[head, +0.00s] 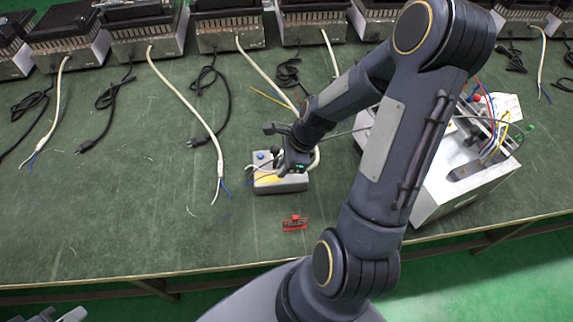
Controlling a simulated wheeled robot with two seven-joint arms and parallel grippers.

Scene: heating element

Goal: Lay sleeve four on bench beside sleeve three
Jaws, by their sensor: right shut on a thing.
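White cable sleeves run from the black-topped units onto the green bench (120,215). Counting from the left, sleeve three (265,75) slants down toward my right gripper. Sleeve four (329,52) drops from the unit beside it and passes behind my arm. A white curved length (317,158) shows beside the right gripper (290,168), which is shut, apparently on sleeve four. The grip itself is largely hidden.
A red clip-like part (294,223) lies in front of the grey box. A white metal housing with coloured wires (450,185) stands at the right. Black plug cords (205,110) lie between sleeves. The front left of the bench is mostly clear.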

